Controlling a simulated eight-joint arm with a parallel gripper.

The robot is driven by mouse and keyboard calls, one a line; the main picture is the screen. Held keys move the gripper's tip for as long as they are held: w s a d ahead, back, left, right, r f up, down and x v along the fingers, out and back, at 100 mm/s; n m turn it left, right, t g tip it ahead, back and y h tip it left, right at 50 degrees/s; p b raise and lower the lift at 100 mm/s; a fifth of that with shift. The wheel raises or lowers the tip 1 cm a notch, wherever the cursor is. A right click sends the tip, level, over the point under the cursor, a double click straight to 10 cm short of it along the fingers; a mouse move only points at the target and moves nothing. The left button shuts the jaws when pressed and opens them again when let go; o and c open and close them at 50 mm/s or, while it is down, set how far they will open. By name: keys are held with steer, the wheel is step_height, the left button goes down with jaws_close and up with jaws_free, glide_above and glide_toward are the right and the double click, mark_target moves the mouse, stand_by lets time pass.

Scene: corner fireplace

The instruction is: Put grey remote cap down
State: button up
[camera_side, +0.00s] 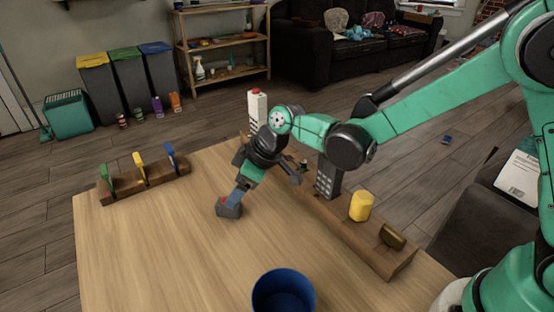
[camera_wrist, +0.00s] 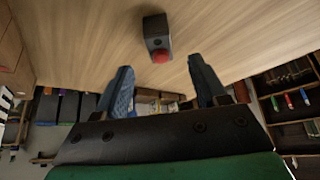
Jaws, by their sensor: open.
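The grey remote cap (camera_side: 229,208), a small grey block with a red part, lies on the wooden table (camera_side: 180,240) in the side view. In the wrist view the cap (camera_wrist: 156,26) is ahead of my fingertips, its red end toward me. My gripper (camera_side: 239,195) points down at the cap from above. In the wrist view my gripper (camera_wrist: 160,70) is open, its two blue fingers spread with nothing between them. The side view cannot show whether a finger touches the cap.
A long wooden rack (camera_side: 345,237) holds a white item with a red top (camera_side: 257,108), a dark remote (camera_side: 327,178), a yellow cylinder (camera_side: 361,206) and a brown piece (camera_side: 392,237). A clip rack (camera_side: 145,182) stands left, a blue cup (camera_side: 284,293) in front.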

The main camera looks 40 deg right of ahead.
steer(key=s+d+r+m+t+h, duration=0.1)
steer(key=s+d+r+m, duration=0.2)
steer(key=s+d, duration=0.1)
steer(key=s+d+r+m+t+h, duration=0.1)
steer(key=s+d+r+m, duration=0.1)
steer(key=s+d, duration=0.3)
steer(key=s+d+r+m+t+h, duration=0.1)
steer(key=s+d+r+m+h, duration=0.1)
steer(key=d, duration=0.4)
steer(key=shift+s+d+r+m, duration=0.1)
steer(key=shift+s+r+m, duration=0.35)
steer(key=shift+s, duration=0.2)
steer(key=shift+s+r+m, duration=0.35)
steer(key=shift+s+m, duration=0.2)
steer(key=shift+s, duration=0.05)
